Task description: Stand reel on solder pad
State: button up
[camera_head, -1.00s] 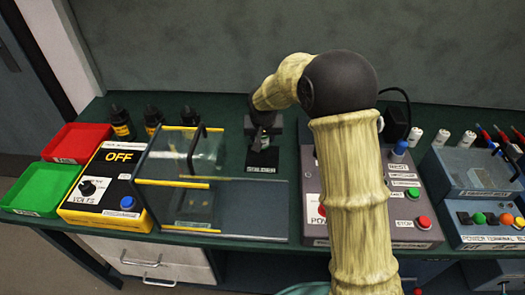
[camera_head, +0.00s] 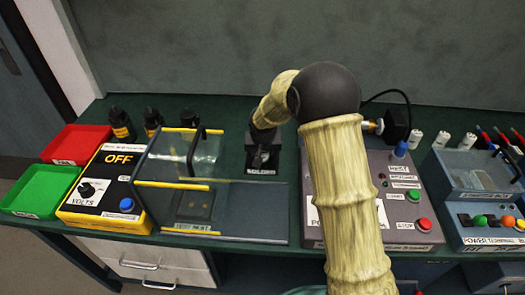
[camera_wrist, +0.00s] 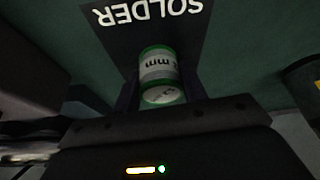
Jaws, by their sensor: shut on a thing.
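The reel (camera_wrist: 160,75) is a small green and white cylinder with "mm" print, seen in the wrist view between my fingers. My gripper (camera_wrist: 160,90) is shut on it. The solder pad (camera_wrist: 205,42) is a black square marked SOLDER, just beyond the reel in the wrist view. In the head view my gripper (camera_head: 263,147) is low over the pad (camera_head: 261,171) and hides most of it and the reel. I cannot tell whether the reel touches the pad.
A clear box with yellow edges (camera_head: 187,187) stands left of the pad. A grey control box with buttons (camera_head: 400,205) is to the right.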

jog(key=o, duration=1.2)
jog(key=v, duration=1.2)
jog(key=shift+r+p, duration=0.1)
jog(key=shift+p, duration=0.2)
